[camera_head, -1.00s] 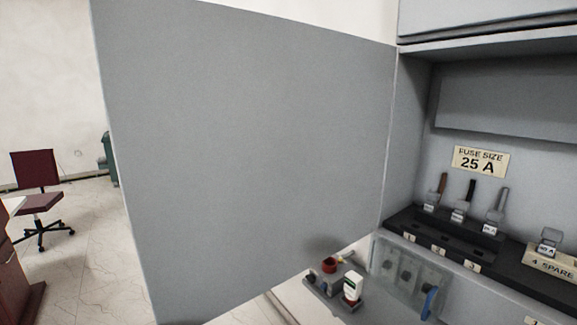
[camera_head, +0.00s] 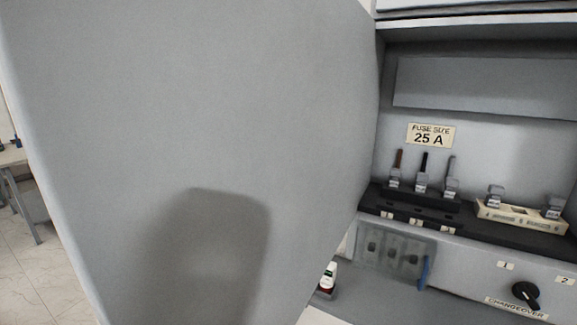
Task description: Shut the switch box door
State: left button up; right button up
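The grey switch box door (camera_head: 190,110) stands open and fills the left and middle of the head view. Its right edge meets the box (camera_head: 385,110) on the right. A dark shadow lies on the lower part of the door. Inside the open box are a "FUSE SIZE 25 A" label (camera_head: 430,135), a row of fuses (camera_head: 422,180) on a black base and a pale spare-fuse block (camera_head: 520,215). Neither of my grippers shows in the view.
Below the fuses are a clear-covered panel (camera_head: 390,255) with a blue handle and a black changeover knob (camera_head: 525,293). A small white bottle (camera_head: 328,278) stands on a grey ledge by the door's lower right edge. A table (camera_head: 15,160) shows at the far left.

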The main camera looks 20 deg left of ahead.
aim_at(191, 161)
jog(key=j+z, duration=0.35)
jog(key=j, duration=0.3)
jog(key=k+j+z, duration=0.15)
jog(key=j+z, duration=0.15)
jog(key=j, duration=0.35)
